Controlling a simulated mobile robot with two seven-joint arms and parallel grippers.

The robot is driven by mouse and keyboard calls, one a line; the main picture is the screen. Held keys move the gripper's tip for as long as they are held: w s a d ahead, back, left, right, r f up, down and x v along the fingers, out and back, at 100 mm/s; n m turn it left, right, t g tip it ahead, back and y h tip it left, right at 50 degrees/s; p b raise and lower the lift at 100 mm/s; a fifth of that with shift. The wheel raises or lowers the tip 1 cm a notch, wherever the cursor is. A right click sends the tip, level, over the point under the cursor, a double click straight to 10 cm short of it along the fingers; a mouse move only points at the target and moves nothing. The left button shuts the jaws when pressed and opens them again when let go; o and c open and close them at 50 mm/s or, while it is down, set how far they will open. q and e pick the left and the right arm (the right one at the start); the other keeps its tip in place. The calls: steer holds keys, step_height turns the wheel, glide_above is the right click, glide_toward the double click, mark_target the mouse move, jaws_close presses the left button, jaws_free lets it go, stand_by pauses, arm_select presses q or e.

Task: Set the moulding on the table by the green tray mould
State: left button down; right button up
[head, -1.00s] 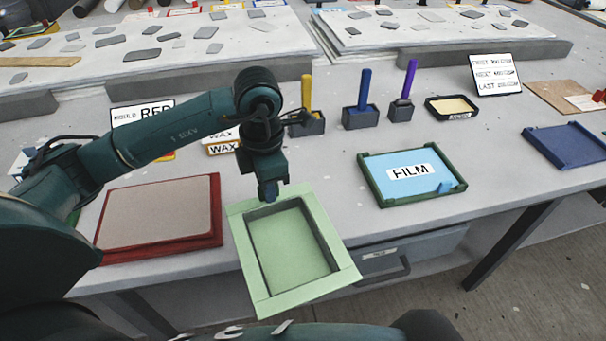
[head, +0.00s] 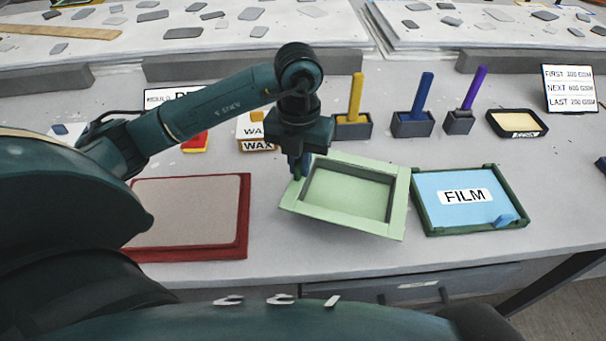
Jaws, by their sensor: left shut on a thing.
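The moulding is a light green, frame-like tray (head: 398,205) with a wide flange and a recessed middle. My left gripper (head: 298,172) is shut on its left edge, and the moulding is tilted, seemingly above the table's front part. The green tray mould (head: 421,209) is a dark green rimmed tray holding a blue sheet labelled FILM. It lies on the table (head: 290,262) just right of the moulding, whose right edge comes close to its left rim in the picture. My right gripper is not in view.
A red tray mould (head: 243,215) with a beige sheet lies left of the moulding. Behind stand yellow, blue and purple-handled tools (head: 419,95) in dark holders, wax boxes (head: 257,145), a shallow dark tray (head: 517,124) and a sign (head: 569,89). A drawer (head: 400,287) is under the table.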

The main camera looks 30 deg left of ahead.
arm_select(q)
step_height(320, 180, down, 3)
steer(key=shift+f, duration=0.45)
steer(key=c, duration=1.5)
jaws_free()
steer(key=shift+r, duration=0.1)
steer(key=shift+r, duration=0.3)
step_height(320, 180, up, 12)
steer(key=shift+f, duration=0.2)
